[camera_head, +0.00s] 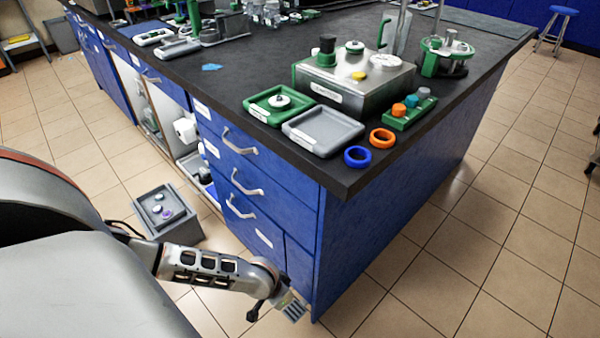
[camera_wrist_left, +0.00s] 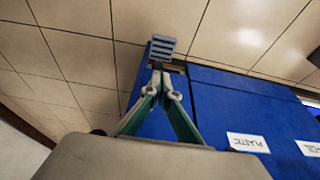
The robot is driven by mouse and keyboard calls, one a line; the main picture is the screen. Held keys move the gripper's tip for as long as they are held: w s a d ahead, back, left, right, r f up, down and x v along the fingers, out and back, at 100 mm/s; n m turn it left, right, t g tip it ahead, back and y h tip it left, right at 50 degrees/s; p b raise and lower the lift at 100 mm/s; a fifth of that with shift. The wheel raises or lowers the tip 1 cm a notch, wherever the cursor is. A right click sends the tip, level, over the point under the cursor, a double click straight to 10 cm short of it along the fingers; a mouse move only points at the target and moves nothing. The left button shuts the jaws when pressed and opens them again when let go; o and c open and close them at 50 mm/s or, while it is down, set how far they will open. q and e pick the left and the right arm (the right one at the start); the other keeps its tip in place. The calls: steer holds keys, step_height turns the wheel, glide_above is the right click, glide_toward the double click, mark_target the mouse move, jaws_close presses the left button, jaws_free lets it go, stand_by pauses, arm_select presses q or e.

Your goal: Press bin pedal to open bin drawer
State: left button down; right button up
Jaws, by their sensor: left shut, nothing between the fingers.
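The pedal is a small grey ribbed plate (camera_head: 294,312) low at the front corner of the blue cabinet, near the floor. In the left wrist view the pedal (camera_wrist_left: 163,46) shows just beyond my fingertips. My left gripper (camera_head: 286,299) is shut and empty, pointing down at the pedal; I cannot tell if it touches. In the left wrist view its green-sided fingers (camera_wrist_left: 160,78) meet at the tips. The blue bin drawer front (camera_head: 298,262) is closed above the pedal. My right gripper is out of view.
Drawer handles (camera_head: 240,142) stick out of the cabinet front. The dark bench top (camera_head: 230,90) overhangs the cabinet. The floor (camera_head: 440,270) right of the cabinet is clear.

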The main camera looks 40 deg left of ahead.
arm_select(q)
steer(key=shift+a, duration=0.2)
steer(key=shift+f, duration=0.1)
steer(key=b, duration=0.5)
glide_toward(296, 309)
steer(key=shift+f, duration=0.6)
steer(key=b+x, duration=0.2)
steer(key=x, duration=0.1)
steer(key=shift+a+f, duration=0.1)
steer(key=shift+f, duration=0.35)
steer(key=shift+w+f+b, duration=0.2)
steer(key=shift+f+b, duration=0.2)
steer(key=shift+f, duration=0.25)
steer(key=shift+w, duration=0.15)
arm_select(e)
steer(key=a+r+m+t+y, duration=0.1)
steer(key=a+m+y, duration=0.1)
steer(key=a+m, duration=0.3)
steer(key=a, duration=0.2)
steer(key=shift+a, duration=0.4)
arm_select(q)
steer(key=shift+r, duration=0.1)
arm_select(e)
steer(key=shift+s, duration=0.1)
arm_select(q)
steer(key=shift+w, duration=0.1)
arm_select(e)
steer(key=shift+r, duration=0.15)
